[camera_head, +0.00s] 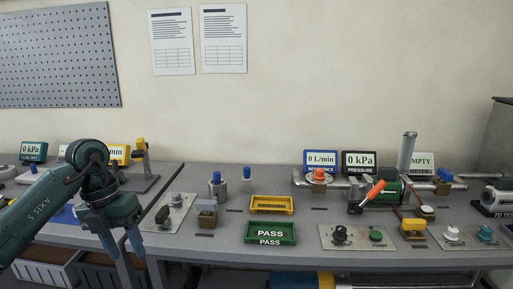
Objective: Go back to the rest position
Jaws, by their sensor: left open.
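My left arm comes in from the left, and my left gripper (123,248) hangs with its fingers pointing down in front of the table's left part. Its two blue-grey fingers are apart, with nothing between them. The grey table (330,208) stands along the wall behind it. My right gripper is not in view.
Close to the right of my gripper is a panel with a knob (170,211). Further right are a green PASS tray (270,233), a yellow REWORK tray (271,205) and a pump with an orange handle (374,191). Bins (45,268) stand below the table at left.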

